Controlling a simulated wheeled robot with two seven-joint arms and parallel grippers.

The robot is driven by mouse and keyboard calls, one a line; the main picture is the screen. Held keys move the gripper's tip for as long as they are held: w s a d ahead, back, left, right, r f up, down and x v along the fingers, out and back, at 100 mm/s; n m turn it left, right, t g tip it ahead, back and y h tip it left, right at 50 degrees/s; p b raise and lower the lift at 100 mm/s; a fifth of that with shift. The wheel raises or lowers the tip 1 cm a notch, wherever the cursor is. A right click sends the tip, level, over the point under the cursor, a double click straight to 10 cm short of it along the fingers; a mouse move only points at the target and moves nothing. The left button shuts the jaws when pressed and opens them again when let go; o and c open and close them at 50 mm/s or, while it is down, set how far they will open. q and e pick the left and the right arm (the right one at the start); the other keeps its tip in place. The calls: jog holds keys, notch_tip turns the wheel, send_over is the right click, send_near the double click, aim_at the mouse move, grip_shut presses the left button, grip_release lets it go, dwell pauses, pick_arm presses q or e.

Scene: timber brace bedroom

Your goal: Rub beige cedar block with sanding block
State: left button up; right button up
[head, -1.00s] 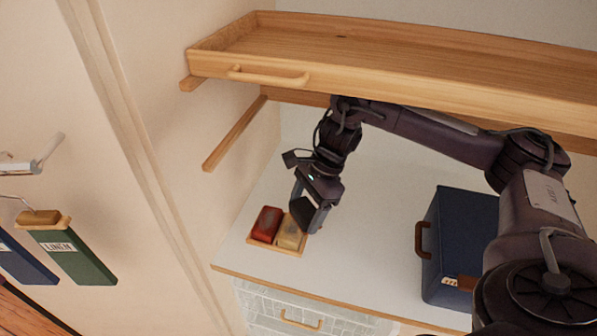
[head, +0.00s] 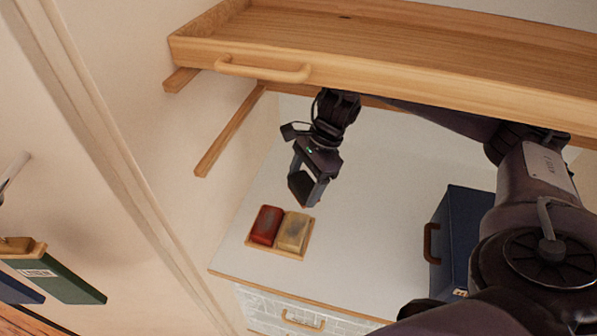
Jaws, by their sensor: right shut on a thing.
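The beige cedar block (head: 293,232) lies on the right side of a small wooden tray (head: 276,251) on the white counter, with darker patches on its top. A red block (head: 266,225) lies beside it on the left. My right gripper (head: 304,190) is above and just behind the beige block, apart from it. It is shut on a dark piece, taken to be the sanding block, mostly hidden between the fingers. My left gripper is not in view.
A wooden drawer or shelf (head: 400,75) with a handle hangs over my right arm. A navy case (head: 462,225) stands on the counter at right. The counter between tray and case is clear. Hanging binders (head: 62,280) are at lower left.

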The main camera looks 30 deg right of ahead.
jog(key=shift+w+r, duration=0.35)
jog(key=shift+w, duration=0.1)
jog(key=shift+w+f, duration=0.1)
jog(key=shift+a+f+b, duration=0.15)
jog(key=shift+f+b, duration=0.5)
jog(key=shift+f, duration=0.5)
jog(key=shift+a+f+b, duration=0.1)
jog(key=shift+f+b, duration=0.55)
jog(key=shift+f, duration=0.45)
jog(key=shift+d+f+b, duration=0.1)
jog(key=shift+f+b, duration=0.25)
jog(key=shift+f, duration=0.45)
jog(key=shift+f+b, duration=0.9)
jog(key=shift+f, duration=0.1)
jog(key=shift+s, duration=0.2)
